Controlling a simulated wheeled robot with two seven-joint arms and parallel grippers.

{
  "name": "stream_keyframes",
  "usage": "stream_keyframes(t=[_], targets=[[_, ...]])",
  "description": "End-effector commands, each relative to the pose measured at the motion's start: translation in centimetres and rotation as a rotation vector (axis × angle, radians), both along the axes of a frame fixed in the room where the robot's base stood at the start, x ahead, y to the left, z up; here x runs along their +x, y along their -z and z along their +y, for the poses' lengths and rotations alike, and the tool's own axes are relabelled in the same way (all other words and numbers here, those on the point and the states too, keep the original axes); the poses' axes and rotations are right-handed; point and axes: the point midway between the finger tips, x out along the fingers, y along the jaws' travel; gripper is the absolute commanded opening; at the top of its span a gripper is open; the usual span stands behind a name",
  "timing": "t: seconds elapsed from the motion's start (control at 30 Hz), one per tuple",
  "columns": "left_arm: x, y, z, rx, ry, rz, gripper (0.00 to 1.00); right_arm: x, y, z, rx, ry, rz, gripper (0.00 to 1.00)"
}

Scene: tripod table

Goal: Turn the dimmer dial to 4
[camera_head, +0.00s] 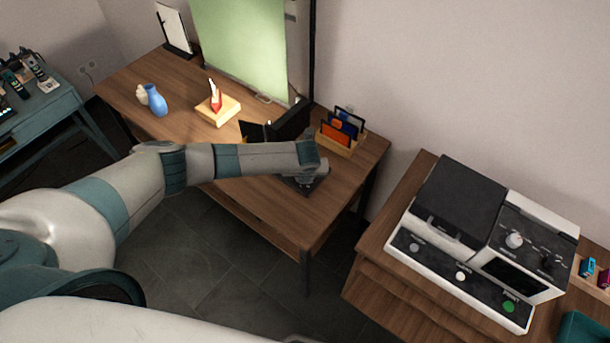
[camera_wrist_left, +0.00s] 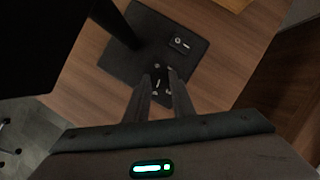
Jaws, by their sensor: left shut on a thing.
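The dimmer dial (camera_wrist_left: 160,79) is a small dark knob with pale marks on a flat black base plate (camera_wrist_left: 185,68). My left gripper (camera_wrist_left: 161,88) comes down over it, its two fingers shut on the dial's sides. The marks are too small to read, so I cannot tell the dial's setting. In the head view my left gripper (camera_head: 312,172) reaches the black base (camera_head: 318,184) near the table's front edge, and the wrist hides the dial. My right gripper is not in view.
A small switch (camera_wrist_left: 181,43) sits on the base beside a dark post (camera_wrist_left: 118,25). A white machine (camera_head: 465,270) stands on the right-hand table.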

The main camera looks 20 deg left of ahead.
Motion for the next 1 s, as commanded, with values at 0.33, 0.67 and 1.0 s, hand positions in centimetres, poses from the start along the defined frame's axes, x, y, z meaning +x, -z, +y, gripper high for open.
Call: stream_keyframes(t=[0.33, 0.67, 1.0], targets=[[0.09, -0.1, 0.09, 0.001, 0.043, -0.002, 0.0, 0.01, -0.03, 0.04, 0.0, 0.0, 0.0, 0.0], [0.09, -0.1, 0.07, 0.001, 0.042, -0.002, 0.41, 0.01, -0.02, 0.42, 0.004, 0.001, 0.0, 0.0], [0.0, -0.08, 0.05, 0.0, 0.042, 0.0, 0.41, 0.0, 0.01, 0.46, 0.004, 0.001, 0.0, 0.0]])
